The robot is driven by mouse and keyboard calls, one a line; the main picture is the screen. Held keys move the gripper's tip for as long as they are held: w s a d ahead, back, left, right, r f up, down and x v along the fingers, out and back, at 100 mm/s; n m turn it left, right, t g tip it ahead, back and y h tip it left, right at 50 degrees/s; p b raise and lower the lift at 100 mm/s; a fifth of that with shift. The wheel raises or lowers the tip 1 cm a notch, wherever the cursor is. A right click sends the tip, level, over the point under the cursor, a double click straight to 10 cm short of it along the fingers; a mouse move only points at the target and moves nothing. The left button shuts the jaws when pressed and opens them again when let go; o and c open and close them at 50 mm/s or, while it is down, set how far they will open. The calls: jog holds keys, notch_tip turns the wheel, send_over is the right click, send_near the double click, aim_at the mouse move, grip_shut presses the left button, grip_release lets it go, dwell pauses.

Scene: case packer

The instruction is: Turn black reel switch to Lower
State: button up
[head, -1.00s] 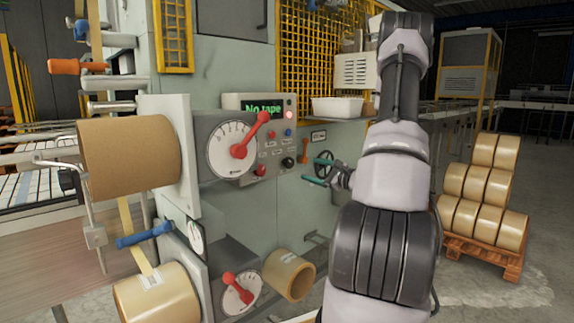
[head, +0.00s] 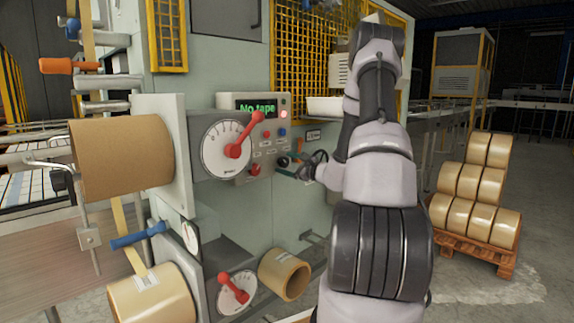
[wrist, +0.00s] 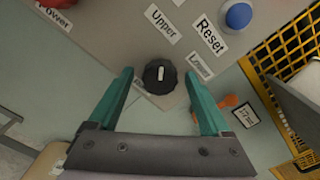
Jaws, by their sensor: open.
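The black reel switch (wrist: 160,76) is a round ridged knob on the grey panel, seen near the middle of the wrist view. Its white mark stands about upright in that view, towards the "Upper" label (wrist: 162,25). The "Lower" label (wrist: 200,66) is to its upper right. Another label at its lower left is partly hidden. My gripper (wrist: 159,74) is open, its teal fingers on either side of the knob with gaps showing. I cannot tell how far off the panel the tips are. In the head view my gripper (head: 292,164) is at the panel's lower right.
A blue button (wrist: 238,15) beside "Reset" and a red button (wrist: 55,3) are near the switch. A big red dial lever (head: 236,148) is left of it. The display (head: 257,107) reads "No tape". Yellow mesh (wrist: 300,45) is at right.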

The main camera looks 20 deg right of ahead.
grip_shut()
jog(key=shift+m, duration=0.4)
jog(key=m, duration=1.1)
jog(key=shift+m, duration=2.1)
